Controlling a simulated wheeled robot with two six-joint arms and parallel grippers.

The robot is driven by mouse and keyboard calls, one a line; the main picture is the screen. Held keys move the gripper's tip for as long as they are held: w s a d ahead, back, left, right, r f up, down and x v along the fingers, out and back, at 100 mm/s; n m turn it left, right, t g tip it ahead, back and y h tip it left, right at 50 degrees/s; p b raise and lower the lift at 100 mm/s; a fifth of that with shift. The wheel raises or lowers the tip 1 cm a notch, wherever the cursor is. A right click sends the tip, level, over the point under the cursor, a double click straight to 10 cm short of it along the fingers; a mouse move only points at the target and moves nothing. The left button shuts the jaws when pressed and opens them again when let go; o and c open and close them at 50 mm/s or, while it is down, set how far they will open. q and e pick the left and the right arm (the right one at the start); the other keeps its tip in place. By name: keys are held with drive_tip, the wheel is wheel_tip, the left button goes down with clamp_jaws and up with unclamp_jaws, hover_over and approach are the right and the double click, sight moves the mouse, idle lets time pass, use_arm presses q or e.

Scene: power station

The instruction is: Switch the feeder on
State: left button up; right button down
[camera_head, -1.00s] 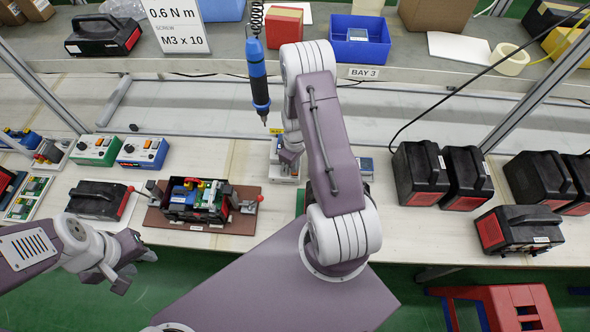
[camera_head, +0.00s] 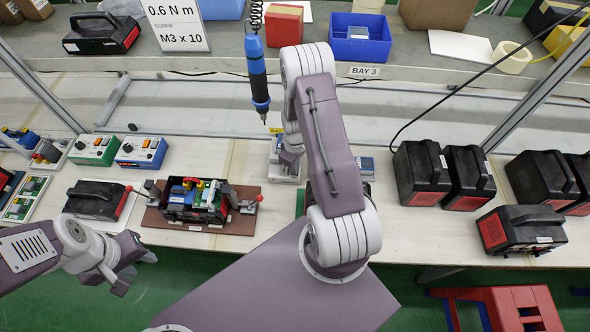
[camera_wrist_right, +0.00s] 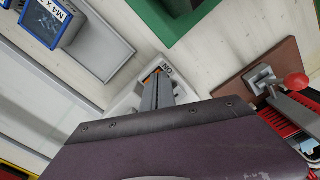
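The feeder is a small light-coloured unit (camera_head: 286,178) with a yellow label, on the bench in the middle of the head view and partly hidden by my right arm. In the right wrist view its white housing (camera_wrist_right: 122,100) shows an "ON" label and an orange part beside my fingers. My right gripper (camera_head: 290,160) is over the feeder; its narrow grey fingers (camera_wrist_right: 156,90) look closed together, close to the orange part. I cannot tell whether they touch it. My left gripper (camera_head: 136,270) is open and empty, in front of the bench at lower left.
A blue screwdriver (camera_head: 258,75) hangs just left of my right arm. An opened black unit (camera_head: 195,200) sits in a brown fixture to the left. Green (camera_head: 95,150) and blue (camera_head: 142,152) switch boxes stand behind it. Several black cases (camera_head: 420,170) stand at right.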

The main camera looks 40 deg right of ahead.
wheel_tip(320, 180, up, 7)
drive_tip(key=p, duration=0.5)
drive_tip(key=shift+p, duration=0.35)
drive_tip(key=shift+f, duration=0.1)
